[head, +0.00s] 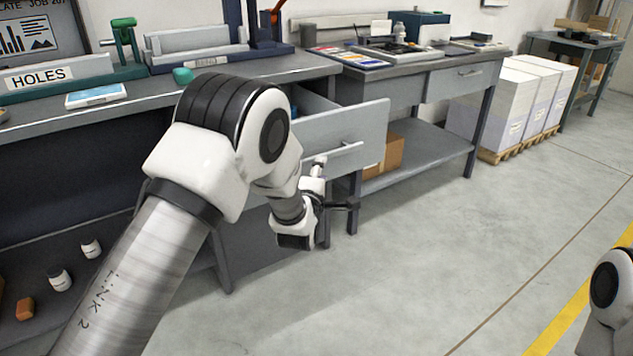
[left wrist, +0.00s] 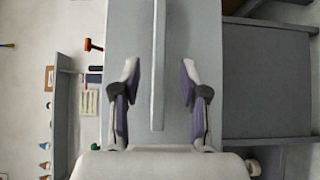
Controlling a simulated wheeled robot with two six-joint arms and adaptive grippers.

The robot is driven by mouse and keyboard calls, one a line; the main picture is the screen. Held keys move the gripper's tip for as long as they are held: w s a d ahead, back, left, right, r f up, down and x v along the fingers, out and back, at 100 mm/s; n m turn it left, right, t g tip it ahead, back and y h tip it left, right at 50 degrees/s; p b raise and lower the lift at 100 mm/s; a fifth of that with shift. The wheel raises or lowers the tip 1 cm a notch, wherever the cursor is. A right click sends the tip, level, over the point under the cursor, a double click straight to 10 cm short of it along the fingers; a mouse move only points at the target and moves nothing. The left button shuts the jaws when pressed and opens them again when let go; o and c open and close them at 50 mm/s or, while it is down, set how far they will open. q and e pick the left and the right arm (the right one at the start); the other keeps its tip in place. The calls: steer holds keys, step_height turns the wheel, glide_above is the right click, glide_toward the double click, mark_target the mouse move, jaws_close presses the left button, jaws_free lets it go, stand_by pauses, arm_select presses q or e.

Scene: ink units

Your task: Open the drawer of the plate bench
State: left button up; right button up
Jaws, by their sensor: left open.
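The grey drawer (head: 365,128) at the right end of the near-left bench (head: 45,127) stands pulled out, and its open inside shows behind the front. Its bar handle (head: 345,150) runs across the front; the handle (left wrist: 158,60) also shows in the left wrist view. My left gripper (head: 331,187) is just in front of the drawer front, by the handle. In the left wrist view my left gripper (left wrist: 159,82) is open, with one finger on each side of the handle and gaps between. Part of my right arm shows at lower right; its gripper is out of view.
A second bench (head: 400,72) with a shut drawer (head: 462,82) stands beyond, with a cardboard box (head: 388,155) on its lower shelf. Paper stacks (head: 515,100) sit on a pallet to the right. The floor (head: 420,260) in front is clear.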

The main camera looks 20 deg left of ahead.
arm_select(q)
steer(key=s, duration=0.5)
steer(key=shift+s+d, duration=0.3)
steer(key=shift+d, duration=0.05)
